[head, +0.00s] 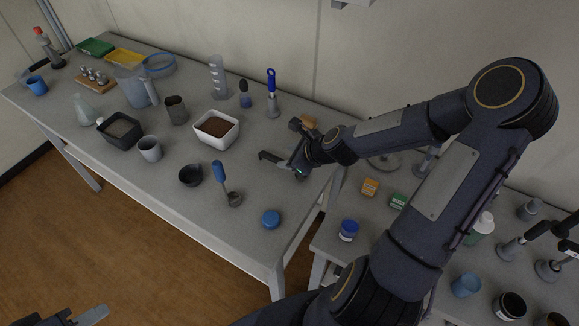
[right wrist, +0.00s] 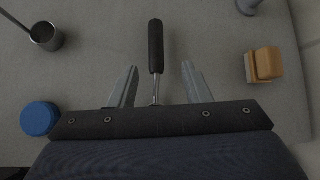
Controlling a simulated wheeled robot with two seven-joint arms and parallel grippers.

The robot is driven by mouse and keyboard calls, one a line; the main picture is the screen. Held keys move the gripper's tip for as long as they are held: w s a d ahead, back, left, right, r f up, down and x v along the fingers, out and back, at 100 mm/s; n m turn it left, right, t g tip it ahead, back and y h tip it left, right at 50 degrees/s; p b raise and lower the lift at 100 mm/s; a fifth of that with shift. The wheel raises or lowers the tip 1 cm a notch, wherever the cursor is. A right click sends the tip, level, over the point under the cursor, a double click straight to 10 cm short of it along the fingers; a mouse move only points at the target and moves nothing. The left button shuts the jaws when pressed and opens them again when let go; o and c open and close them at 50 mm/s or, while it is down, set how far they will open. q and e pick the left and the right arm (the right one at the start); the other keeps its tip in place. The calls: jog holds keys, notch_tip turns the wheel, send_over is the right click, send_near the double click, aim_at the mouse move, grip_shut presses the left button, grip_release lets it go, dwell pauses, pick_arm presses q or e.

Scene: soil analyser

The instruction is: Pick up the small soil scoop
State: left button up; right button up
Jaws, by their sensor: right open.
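A tool with a black handle (right wrist: 156,47) and a thin metal shaft lies on the table in the right wrist view. It looks like the small soil scoop, but its working end is hidden behind my gripper body. My right gripper (right wrist: 158,84) is open, with one finger on each side of the shaft and a gap on both sides. In the head view my right gripper (head: 287,163) is low over the right part of the table, and the handle's dark end (head: 268,156) seems to stick out to its left. My left gripper (head: 80,316) shows only partly at the bottom left.
A wooden brush-like block (right wrist: 265,63) lies right of the fingers in the wrist view, and a blue lid (right wrist: 40,118) lies left. A small metal cup (head: 234,200) holds a blue-handled tool. A white soil tray (head: 228,138) and a blue-handled upright tool (head: 271,90) stand nearby.

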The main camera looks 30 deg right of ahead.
aim_at(276, 158)
jog(key=shift+w+f+m, duration=0.3)
jog(key=shift+w+f, duration=0.1)
jog(key=shift+w, duration=0.1)
jog(key=shift+w+a+f, duration=0.25)
jog(key=shift+w+f, duration=0.15)
jog(key=shift+f, duration=0.05)
jog(key=x, duration=0.2)
jog(key=p+x, duration=0.1)
jog(key=x, duration=0.1)
jog(key=shift+w+a, duration=0.1)
jog(key=shift+a, duration=0.3)
jog(key=shift+w+f, duration=0.3)
jog(key=shift+f, duration=0.05)
grip_shut()
